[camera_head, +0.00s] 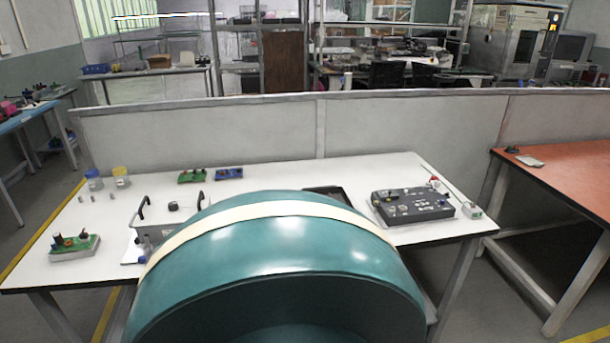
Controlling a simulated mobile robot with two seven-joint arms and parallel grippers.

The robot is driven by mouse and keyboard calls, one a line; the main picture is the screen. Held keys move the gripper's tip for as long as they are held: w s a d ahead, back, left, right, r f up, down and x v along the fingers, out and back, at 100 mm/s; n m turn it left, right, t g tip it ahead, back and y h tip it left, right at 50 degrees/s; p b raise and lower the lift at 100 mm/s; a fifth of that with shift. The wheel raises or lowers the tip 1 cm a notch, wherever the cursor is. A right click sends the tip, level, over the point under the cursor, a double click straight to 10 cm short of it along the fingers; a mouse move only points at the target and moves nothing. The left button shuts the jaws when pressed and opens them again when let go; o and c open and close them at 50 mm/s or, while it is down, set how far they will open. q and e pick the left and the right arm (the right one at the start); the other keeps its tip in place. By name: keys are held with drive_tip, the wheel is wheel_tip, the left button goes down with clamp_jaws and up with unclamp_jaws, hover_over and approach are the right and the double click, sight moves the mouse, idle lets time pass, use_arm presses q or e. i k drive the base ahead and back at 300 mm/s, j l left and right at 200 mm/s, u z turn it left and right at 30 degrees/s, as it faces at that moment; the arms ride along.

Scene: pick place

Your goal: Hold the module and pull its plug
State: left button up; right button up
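A dark grey box-shaped module (425,211) with small parts on its top lies at the right of the white table (300,173). A small whitish block (472,211) lies at its right end, near a red-topped part (434,182); I cannot tell which piece is the plug. Other candidate modules are a green board (74,252) at the left front, and a green board (192,177) and a blue board (229,173) at the back. Neither of my grippers is in view. A large teal rounded shape with a cream band hides the table's front middle.
A white box with black handles (185,212) stands left of middle. A dark tray (318,190) is partly hidden behind the teal shape. Small jars (121,177) stand at the back left. A grey partition (250,130) runs behind; an orange table (570,185) is at right.

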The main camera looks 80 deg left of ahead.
sight(67, 249)
drive_tip(key=k+j+u, duration=0.25)
drive_tip(key=k+j, duration=0.4)
drive_tip(key=k, duration=0.15)
drive_tip(key=j+u, duration=0.1)
drive_tip(key=u, duration=1.65)
drive_tip(key=i+j+u, duration=0.3)
drive_tip(key=i+u, duration=0.2)
drive_tip(key=i+j+u, duration=0.15)
drive_tip(key=i+u, duration=0.35)
drive_tip(key=k, duration=0.1)
